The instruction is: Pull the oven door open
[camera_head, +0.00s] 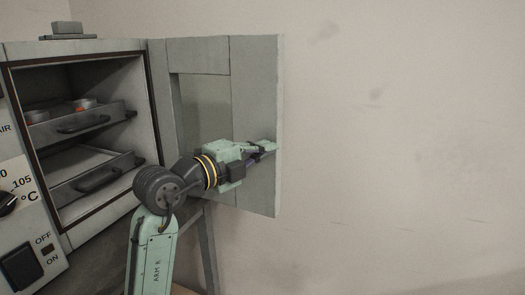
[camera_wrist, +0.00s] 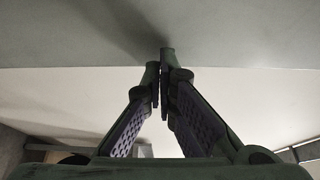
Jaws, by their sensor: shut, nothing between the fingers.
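The oven (camera_head: 157,160) is at the left of the head view, with its front open to the inside. Its grey door (camera_head: 255,90) is swung wide out to the right, with a recessed window panel in it. My gripper (camera_head: 272,147) is in front of the door's inner face, close to its free edge. In the wrist view my gripper (camera_wrist: 160,62) has its two fingertips together with nothing between them. The grey door surface (camera_wrist: 240,35) fills the top of that view, right by the fingertips. Whether they touch it I cannot tell. No door handle shows.
Inside the oven are two pull-out trays, an upper tray (camera_head: 85,124) bearing small containers (camera_head: 84,104) and a lower tray (camera_head: 100,176). A dial (camera_head: 8,203) and a switch (camera_head: 20,268) are at the left. Free room lies right of the door, before a plain wall (camera_head: 400,130).

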